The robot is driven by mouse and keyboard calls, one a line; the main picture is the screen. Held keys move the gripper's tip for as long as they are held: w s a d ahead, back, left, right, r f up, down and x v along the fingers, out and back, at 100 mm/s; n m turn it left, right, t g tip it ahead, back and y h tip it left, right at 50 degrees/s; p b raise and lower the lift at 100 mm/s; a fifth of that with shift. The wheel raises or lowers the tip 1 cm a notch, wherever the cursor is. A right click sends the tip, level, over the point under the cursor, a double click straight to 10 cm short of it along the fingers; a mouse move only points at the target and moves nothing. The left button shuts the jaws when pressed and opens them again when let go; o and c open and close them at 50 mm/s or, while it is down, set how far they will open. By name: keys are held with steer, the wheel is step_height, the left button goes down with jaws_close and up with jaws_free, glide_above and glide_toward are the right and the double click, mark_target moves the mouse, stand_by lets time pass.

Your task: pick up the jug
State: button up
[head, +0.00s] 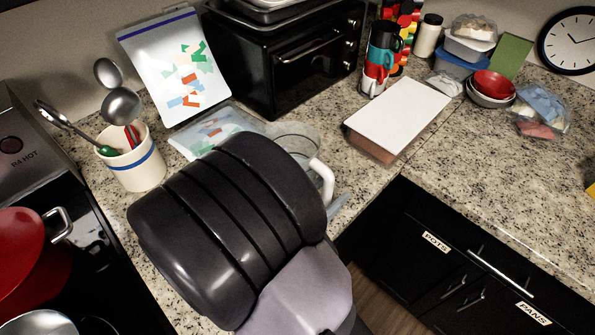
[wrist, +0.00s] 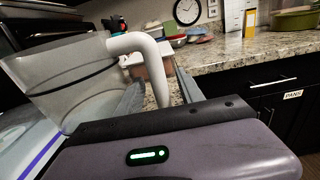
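The jug (wrist: 75,75) is a clear, see-through vessel with a dark band and a thick white handle (wrist: 154,62). In the wrist view it stands upright on the left. In the head view, my dark arm covers most of the jug; its clear rim (head: 297,133) and white handle (head: 323,180) show past the arm. My gripper (wrist: 158,76) is open, with one grey finger on each side of the handle in the wrist view. Gaps show between handle and fingers, so I see no grip. Only one finger shows clearly in the head view.
A bag (head: 172,62) leans on the wall, with another lying behind my arm. A utensil crock (head: 137,160) stands left, a black toaster oven (head: 290,75) behind. A white-topped box (head: 398,118) and stacked cups (head: 380,55) stand right. The counter's front edge is close to the jug.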

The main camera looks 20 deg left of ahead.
jaws_close()
stand_by(1.3)
